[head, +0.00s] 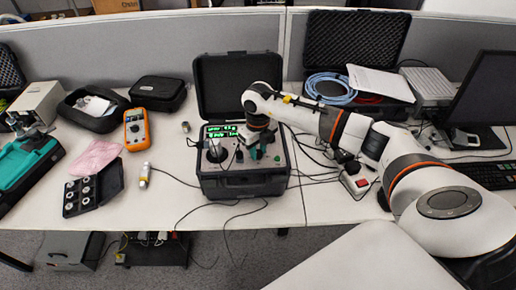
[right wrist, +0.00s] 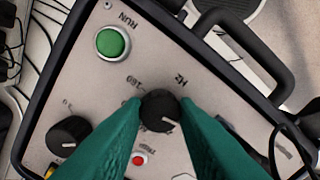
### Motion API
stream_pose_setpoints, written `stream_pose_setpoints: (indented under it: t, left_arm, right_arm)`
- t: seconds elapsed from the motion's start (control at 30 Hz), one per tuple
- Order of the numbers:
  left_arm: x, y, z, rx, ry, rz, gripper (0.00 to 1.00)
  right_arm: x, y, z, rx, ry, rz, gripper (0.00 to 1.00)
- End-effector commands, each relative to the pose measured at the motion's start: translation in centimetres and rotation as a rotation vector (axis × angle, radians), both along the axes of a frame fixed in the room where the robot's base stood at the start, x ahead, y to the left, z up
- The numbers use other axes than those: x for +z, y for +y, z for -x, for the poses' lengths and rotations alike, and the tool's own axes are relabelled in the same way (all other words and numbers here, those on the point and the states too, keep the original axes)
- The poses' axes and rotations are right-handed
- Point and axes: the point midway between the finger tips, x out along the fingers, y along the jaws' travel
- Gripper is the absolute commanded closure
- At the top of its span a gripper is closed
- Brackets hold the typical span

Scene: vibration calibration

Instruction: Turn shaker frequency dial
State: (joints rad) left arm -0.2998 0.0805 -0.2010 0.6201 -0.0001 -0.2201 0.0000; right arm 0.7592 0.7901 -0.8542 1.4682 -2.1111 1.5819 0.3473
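The shaker control unit (head: 243,186) is an open black case on the middle desk, with a grey panel and a green lit display (head: 222,131). My right gripper (head: 258,151) reaches down over the panel's right half. In the right wrist view, its two green fingers (right wrist: 161,108) stand on either side of the black dial (right wrist: 159,107) marked Hz, and their tips appear to touch its sides. The dial's white pointer line faces lower right in that view. My left gripper is not in view.
On the panel, a green RUN button (right wrist: 112,42), another black knob (right wrist: 69,136) and a small red button (right wrist: 139,159) sit around the dial. An orange multimeter (head: 137,130) and a black tray (head: 94,188) lie left. Cables run right of the case.

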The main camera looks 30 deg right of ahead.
Motion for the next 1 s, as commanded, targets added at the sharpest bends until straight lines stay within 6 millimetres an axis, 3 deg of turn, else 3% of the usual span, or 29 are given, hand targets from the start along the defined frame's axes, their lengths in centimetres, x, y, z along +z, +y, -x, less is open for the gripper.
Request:
stream_pose_setpoints:
  t: [0.47, 1.0]
  left_arm:
    - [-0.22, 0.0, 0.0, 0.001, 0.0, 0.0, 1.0]
    - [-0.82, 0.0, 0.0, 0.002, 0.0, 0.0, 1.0]
  right_arm:
    - [0.01, -0.02, -0.03, -0.088, -0.001, 0.0, 0.96]
    - [0.02, -0.01, -0.03, -0.555, -0.001, -0.001, 0.96]
